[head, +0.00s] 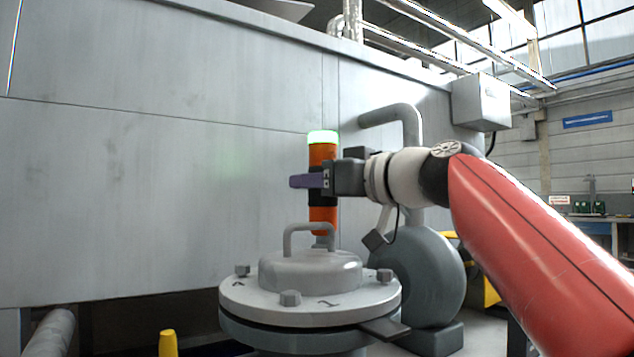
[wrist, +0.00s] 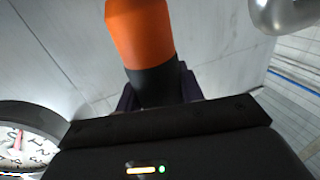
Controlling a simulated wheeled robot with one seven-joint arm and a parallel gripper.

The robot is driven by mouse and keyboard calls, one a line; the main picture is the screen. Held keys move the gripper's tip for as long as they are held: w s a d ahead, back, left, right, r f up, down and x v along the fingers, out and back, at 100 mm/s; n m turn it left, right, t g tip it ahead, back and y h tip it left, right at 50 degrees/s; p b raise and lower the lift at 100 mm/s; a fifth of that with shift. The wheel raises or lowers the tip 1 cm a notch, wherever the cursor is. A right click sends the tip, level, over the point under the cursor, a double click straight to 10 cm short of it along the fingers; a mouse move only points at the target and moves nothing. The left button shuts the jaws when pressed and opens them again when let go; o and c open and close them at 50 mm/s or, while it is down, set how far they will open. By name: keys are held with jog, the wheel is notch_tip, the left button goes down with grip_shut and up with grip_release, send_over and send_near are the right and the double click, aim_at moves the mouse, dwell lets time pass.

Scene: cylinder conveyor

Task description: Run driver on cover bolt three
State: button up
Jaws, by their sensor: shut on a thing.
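My gripper (head: 312,181) is shut on the driver (head: 322,215), an upright orange and black cylinder with a lit green top. The driver also shows large in the wrist view (wrist: 140,35), between the purple fingers (wrist: 157,92). It is above the far side of the round grey cover (head: 245,290), and its grey lower end is partly hidden by the cover's handle (head: 309,228). Three bolt heads show on the rim: left (head: 242,270), front (head: 290,298) and right (head: 385,276). The painted numbers are too unclear to tell which is bolt three.
A large grey housing (head: 150,180) rises behind the cover. A bent pipe (head: 405,118) and a round grey casing (head: 430,275) stand behind the arm. A flat tab (head: 385,329) juts from the cover's right side. A white dial (wrist: 25,145) shows in the wrist view.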

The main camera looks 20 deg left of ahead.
aim_at(317, 156)
jog(key=shift+r, duration=0.1)
jog(key=shift+r+p, duration=1.55)
jog(key=shift+r, duration=0.3)
